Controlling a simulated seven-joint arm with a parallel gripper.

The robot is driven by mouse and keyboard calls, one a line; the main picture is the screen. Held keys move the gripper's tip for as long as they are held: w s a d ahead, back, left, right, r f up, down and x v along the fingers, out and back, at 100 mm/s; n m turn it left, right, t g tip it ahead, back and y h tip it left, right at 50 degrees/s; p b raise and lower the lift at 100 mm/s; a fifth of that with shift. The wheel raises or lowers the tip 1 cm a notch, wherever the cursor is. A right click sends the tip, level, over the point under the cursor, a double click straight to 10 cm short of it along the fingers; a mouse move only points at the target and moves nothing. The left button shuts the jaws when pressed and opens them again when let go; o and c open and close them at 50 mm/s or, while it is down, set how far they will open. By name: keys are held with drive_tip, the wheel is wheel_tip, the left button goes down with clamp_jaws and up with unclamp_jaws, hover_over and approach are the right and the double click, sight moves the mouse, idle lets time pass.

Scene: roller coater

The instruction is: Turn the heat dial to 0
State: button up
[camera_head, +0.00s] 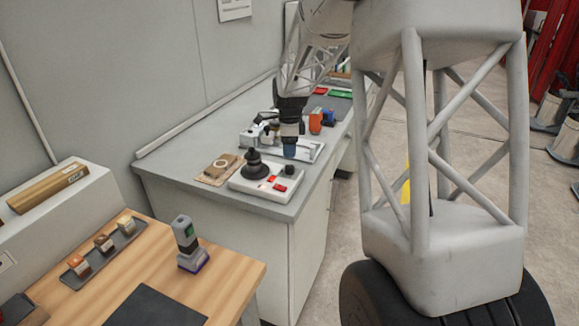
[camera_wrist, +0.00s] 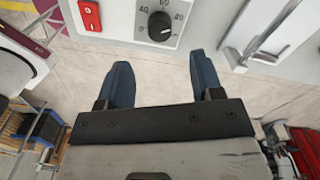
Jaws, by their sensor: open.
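In the head view the small dark knob (camera_head: 290,170) sits at the right end of a white device (camera_head: 262,187). My gripper (camera_wrist: 160,72) is open and empty. In the wrist view its two blue fingers are below the dial, one to each side and apart from it. In the head view my gripper (camera_head: 290,153) is just behind the knob, above the bench.
A red switch (camera_wrist: 90,15) is left of the dial. A light tray with a handle (camera_wrist: 255,35) is close at the right. The grey bench (camera_head: 190,165) also holds a brown board (camera_head: 218,168) and several items behind my gripper. A wooden table (camera_head: 225,280) is in front.

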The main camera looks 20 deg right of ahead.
sight(290, 166)
drive_tip(key=shift+f, duration=0.1)
drive_tip(key=shift+f, duration=3.8)
drive_tip(key=c, duration=0.9)
